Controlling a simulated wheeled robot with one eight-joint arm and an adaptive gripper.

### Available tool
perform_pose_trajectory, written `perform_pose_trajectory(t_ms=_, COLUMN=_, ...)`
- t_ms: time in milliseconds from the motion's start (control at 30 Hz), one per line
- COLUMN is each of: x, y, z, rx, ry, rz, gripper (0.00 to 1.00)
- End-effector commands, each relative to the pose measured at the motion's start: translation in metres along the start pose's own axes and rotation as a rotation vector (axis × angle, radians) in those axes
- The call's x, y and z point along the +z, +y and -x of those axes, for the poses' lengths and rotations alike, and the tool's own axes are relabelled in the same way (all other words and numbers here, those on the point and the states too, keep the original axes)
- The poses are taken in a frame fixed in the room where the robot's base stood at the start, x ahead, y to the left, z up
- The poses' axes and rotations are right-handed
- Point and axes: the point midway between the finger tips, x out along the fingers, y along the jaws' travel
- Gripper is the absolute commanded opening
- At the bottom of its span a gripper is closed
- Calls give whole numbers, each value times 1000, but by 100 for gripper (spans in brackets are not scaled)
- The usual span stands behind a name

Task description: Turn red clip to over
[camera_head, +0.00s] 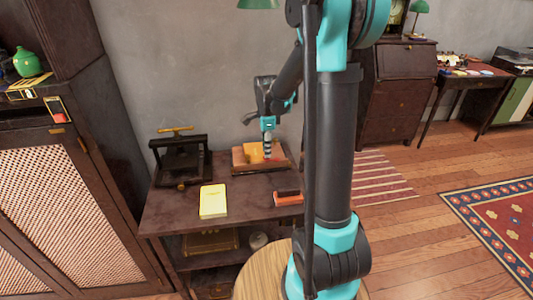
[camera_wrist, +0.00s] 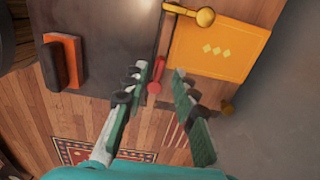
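The red clip (camera_wrist: 155,86) shows in the wrist view as a small red piece with a rounded end, beside the edge of a yellow-orange panel (camera_wrist: 217,50) marked with pale diamonds. My gripper (camera_wrist: 159,72) is open, one finger on each side of the clip in the picture. I cannot tell whether either finger touches it. In the head view my gripper (camera_head: 267,150) points down over an orange box (camera_head: 247,154) on the dark table. The clip cannot be made out in the head view.
Brass knobs (camera_wrist: 205,16) sit at the panel's edges. A red-and-black block (camera_wrist: 61,61) lies on the dark tabletop (camera_wrist: 110,40). A yellow book (camera_head: 213,201) and a black press (camera_head: 181,161) also stand on the table. A dark cabinet (camera_head: 60,180) is at left.

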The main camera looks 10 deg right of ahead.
Motion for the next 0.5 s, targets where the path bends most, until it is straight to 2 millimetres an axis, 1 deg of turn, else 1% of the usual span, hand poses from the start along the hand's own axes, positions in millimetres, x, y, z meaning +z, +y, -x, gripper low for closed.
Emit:
perform_pose_trajectory(t_ms=33, x=0, y=0, z=-7, rx=0, ry=0, rz=0, gripper=28)
perform_pose_trajectory(t_ms=100, x=0, y=0, z=-13, rx=0, ry=0, rz=0, gripper=28)
perform_pose_trajectory(t_ms=200, x=0, y=0, z=-19, rx=0, ry=0, rz=0, gripper=28)
perform_pose_trajectory(t_ms=500, x=0, y=0, z=-22, rx=0, ry=0, rz=0, gripper=28)
